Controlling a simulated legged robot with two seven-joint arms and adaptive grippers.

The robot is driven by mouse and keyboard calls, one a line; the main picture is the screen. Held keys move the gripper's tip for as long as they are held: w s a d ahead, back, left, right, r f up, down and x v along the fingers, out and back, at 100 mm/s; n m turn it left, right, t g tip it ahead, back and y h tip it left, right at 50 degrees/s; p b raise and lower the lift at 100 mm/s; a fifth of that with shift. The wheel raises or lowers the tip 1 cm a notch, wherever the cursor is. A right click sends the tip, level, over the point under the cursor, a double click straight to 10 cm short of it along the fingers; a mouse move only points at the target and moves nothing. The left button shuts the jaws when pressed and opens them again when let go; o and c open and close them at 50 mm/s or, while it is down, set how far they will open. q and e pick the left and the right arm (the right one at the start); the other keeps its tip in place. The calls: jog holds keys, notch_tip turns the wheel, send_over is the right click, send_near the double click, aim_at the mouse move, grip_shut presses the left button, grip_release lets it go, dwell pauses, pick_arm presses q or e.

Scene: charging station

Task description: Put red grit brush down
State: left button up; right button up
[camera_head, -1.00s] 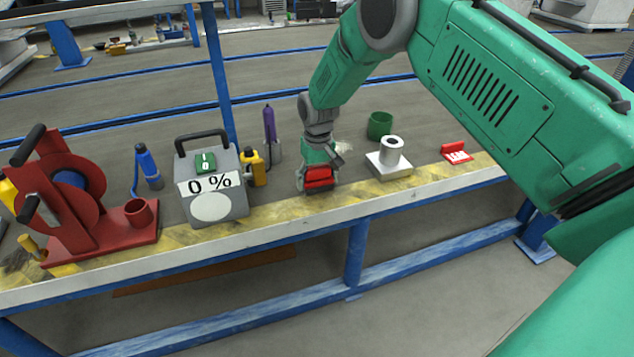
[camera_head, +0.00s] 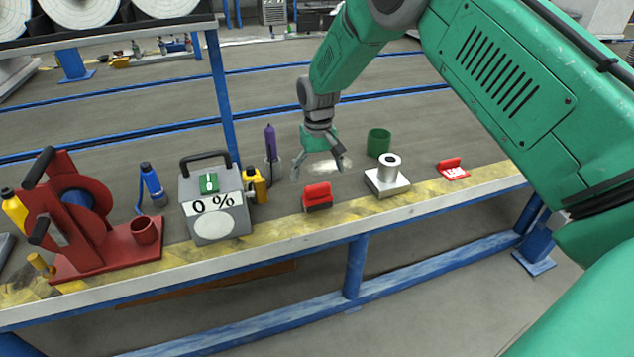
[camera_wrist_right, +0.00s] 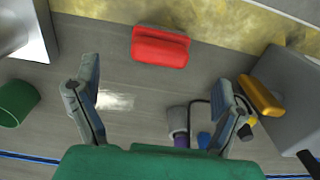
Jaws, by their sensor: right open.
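The red grit brush (camera_head: 317,197) stands on the bench near its yellow front edge, between the grey 0 % box and the white block with a cylinder. It has a red top and a dark underside. My right gripper (camera_head: 320,175) is open and empty, above and behind the brush, apart from it. In the right wrist view the brush (camera_wrist_right: 160,47) lies ahead of the spread fingers (camera_wrist_right: 160,112), with nothing between them. My left gripper is not in view.
The grey 0 % box (camera_head: 215,205) and yellow bottle (camera_head: 257,186) stand left of the brush. The white block (camera_head: 387,183), green cup (camera_head: 378,142) and red-white item (camera_head: 453,170) are to the right. A purple bottle (camera_head: 270,143) stands behind. A red reel stand (camera_head: 105,250) is far left.

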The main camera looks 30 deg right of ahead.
aim_at(317, 185)
jog(key=shift+r+p, duration=0.4)
jog(key=shift+r, duration=1.2)
jog(key=shift+n, duration=0.4)
jog(key=s+a+f, duration=0.1)
jog(key=s+f, duration=0.1)
jog(key=f, duration=0.1)
jog(key=s+a+f, duration=0.1)
jog(key=s+f, duration=0.1)
jog(key=f, duration=0.1)
jog(key=s+a+f, duration=0.1)
jog(key=s+f, duration=0.1)
jog(key=f, duration=0.1)
jog(key=shift+s, duration=0.35)
jog(key=s+a+f+n, duration=0.1)
jog(key=s+a+f, duration=0.2)
jog(key=s+f, duration=0.7)
jog(key=s+a, duration=0.1)
jog(key=s, duration=1)
jog(key=s+a+r+n, duration=0.1)
jog(key=s+a, duration=0.1)
jog(key=s, duration=0.9)
jog(key=shift+s+a+r+n+t, duration=0.15)
jog(key=shift+s+r+n+t, duration=0.15)
jog(key=shift+s, duration=0.1)
